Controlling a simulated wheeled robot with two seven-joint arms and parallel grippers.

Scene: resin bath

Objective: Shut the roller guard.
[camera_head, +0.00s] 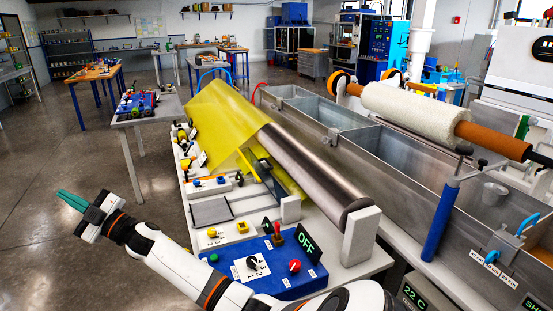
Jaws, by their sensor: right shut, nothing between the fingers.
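The roller guard (222,112) is a see-through yellow sheet. It stands raised and tilted on the far left side of the long steel roller (318,172), whose near part is uncovered. More yellow shows under and beside the roller, and I cannot tell how it joins the raised sheet. My right gripper (70,200) has green fingertips and is shut and empty. It is over the floor at the left, well apart from the guard, with its arm reaching across the bottom of the view. My left gripper is not in view.
A blue control box (262,262) with knobs, a lever and an OFF sign (307,244) stands at the near end of the roller. A grey end block (361,236) is beside it. A steel bath (400,160) runs along the right.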

